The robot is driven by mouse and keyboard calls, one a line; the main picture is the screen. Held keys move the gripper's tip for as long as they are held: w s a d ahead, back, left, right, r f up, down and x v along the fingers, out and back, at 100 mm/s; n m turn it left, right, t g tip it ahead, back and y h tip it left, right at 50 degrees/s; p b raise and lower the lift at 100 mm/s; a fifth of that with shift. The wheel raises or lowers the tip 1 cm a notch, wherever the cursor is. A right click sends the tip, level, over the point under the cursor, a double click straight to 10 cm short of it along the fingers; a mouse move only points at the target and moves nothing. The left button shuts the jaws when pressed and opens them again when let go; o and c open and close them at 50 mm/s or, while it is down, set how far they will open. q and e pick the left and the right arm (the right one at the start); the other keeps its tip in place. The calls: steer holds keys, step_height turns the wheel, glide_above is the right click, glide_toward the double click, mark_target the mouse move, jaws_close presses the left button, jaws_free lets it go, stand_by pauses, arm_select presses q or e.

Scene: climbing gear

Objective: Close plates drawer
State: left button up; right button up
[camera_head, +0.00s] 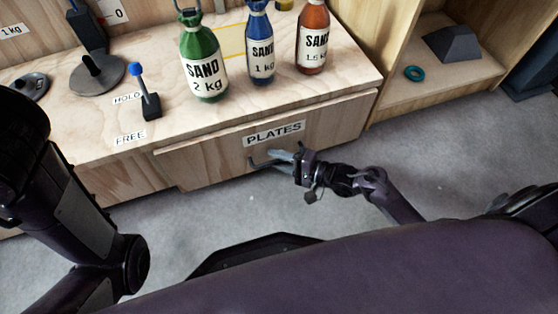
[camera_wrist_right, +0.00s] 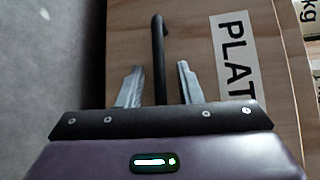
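The plates drawer (camera_head: 340,125) is a wooden front under the bench top with a white "PLATES" label (camera_head: 274,133). Its front appears to stand slightly proud of the bench; the exact gap is hard to tell. A dark bar handle (camera_head: 258,164) is on the front, partly hidden by my right gripper (camera_head: 284,157). In the right wrist view the handle (camera_wrist_right: 158,40) lies between the two separated fingers of the right gripper (camera_wrist_right: 160,80), with gaps on both sides. My left arm shows at the left, but its gripper is out of view.
On the bench top stand a green sand bottle (camera_head: 203,60), a blue one (camera_head: 260,45) and a red-brown one (camera_head: 313,40). A small blue-tipped lever (camera_head: 148,95) sits between "HOLD" and "FREE" labels. Open grey floor (camera_head: 440,150) lies to the right.

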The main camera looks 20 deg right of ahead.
mark_target(275, 148)
jaws_close()
steer(key=shift+w, duration=0.1)
steer(key=w, duration=0.3)
steer(key=shift+w, duration=0.3)
steer(key=shift+d, duration=0.1)
